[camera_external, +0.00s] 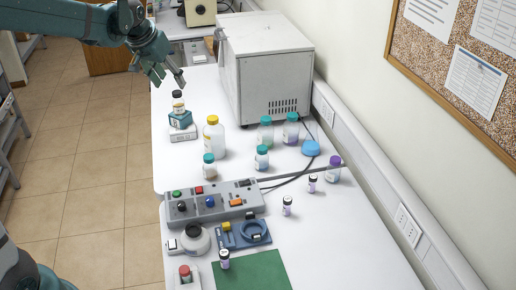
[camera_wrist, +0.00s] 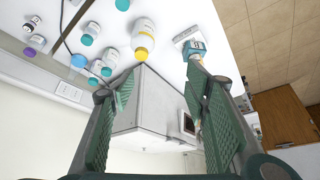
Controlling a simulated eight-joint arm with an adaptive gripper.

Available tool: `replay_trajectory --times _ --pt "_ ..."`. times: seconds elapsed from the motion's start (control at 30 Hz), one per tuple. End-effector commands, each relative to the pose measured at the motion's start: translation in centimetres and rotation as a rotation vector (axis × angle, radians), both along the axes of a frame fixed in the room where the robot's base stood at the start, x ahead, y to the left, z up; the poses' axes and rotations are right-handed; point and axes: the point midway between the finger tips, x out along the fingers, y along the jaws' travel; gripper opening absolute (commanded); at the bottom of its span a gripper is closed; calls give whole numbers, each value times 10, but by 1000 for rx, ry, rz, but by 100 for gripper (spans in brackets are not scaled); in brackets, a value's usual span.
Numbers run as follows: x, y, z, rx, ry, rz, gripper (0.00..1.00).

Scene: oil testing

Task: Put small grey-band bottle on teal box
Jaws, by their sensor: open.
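A small dark-capped bottle with pale and dark bands (camera_external: 178,101) stands upright on the teal box (camera_external: 181,121). I cannot tell the exact band colour. The teal box rests on a low white block (camera_external: 184,135). My gripper (camera_external: 170,76) is open and empty, above and slightly left of that bottle, apart from it. In the wrist view my gripper's fingers (camera_wrist: 160,98) are spread wide. The teal box (camera_wrist: 194,47) shows there near the right finger, which hides most of the bottle.
A large white oven-like box (camera_external: 265,75) stands right of the teal box. A yellow-capped bottle (camera_external: 214,138) and several teal- and purple-capped bottles are nearby. Small dark-capped vials (camera_external: 287,206) stand nearer. A grey control panel (camera_external: 212,203) and green mat (camera_external: 252,272) are at front.

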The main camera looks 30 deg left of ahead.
Motion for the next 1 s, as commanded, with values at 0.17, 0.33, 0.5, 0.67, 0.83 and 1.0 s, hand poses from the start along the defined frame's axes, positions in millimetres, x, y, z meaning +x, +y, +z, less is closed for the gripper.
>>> replay_trajectory --times 0.17,0.33,0.5,0.67,0.83,1.0 --pt "-36 -24 10 0 -15 -14 46" --pt "-69 -43 17 -1 -29 -25 46" --pt "-102 -62 20 -1 -42 -38 46" --pt "-133 -78 21 -2 -57 -50 46" --pt "-166 -93 18 -5 -70 -62 46" --pt "-197 -107 13 -7 -85 -76 46"
